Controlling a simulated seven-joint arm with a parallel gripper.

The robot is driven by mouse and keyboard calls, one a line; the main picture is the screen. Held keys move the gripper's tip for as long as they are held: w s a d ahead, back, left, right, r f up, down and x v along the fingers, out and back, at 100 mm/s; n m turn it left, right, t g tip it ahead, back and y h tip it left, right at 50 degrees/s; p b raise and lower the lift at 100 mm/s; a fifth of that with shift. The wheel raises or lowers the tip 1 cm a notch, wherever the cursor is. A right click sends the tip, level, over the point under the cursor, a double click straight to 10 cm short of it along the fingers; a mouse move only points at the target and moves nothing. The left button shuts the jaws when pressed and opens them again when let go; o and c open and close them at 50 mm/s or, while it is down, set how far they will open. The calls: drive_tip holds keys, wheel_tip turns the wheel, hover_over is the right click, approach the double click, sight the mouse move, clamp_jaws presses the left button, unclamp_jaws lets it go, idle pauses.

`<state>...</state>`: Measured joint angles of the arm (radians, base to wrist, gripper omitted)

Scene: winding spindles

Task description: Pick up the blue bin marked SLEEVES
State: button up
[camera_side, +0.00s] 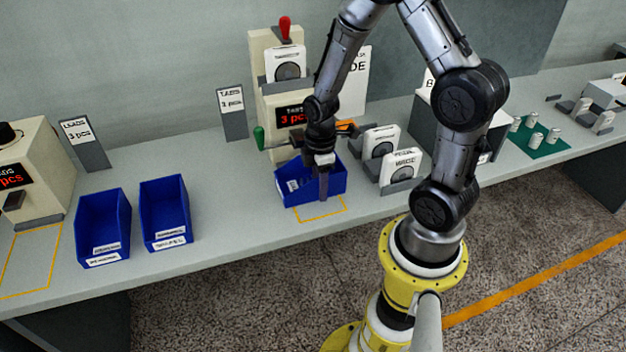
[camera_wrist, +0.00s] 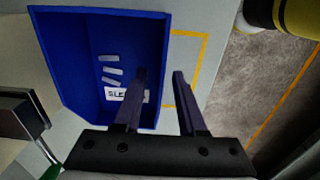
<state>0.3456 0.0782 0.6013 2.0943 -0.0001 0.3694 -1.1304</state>
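The blue bin (camera_side: 337,184) stands on the bench below my gripper (camera_side: 321,182) in the side view. In the wrist view the bin (camera_wrist: 75,45) shows a white label (camera_wrist: 118,95) reading "SLE", the rest hidden behind a finger. A few light grey pieces (camera_wrist: 110,70) lie inside it. My gripper (camera_wrist: 160,74) points down with its fingers apart. One finger is over the inside of the bin and the other outside, with the bin's right wall between them in the wrist view. I cannot tell whether either finger touches the wall.
A yellow outline (camera_side: 322,218) is marked on the bench in front of the bin. A dispenser with a red-lit display (camera_side: 290,115) stands behind it. White-labelled holders (camera_side: 401,168) stand close on the right. Two other blue bins (camera_side: 103,222) (camera_side: 165,208) stand left, with clear bench between.

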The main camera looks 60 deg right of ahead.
drive_tip(key=shift+f, duration=0.45)
clamp_jaws()
idle(1.1)
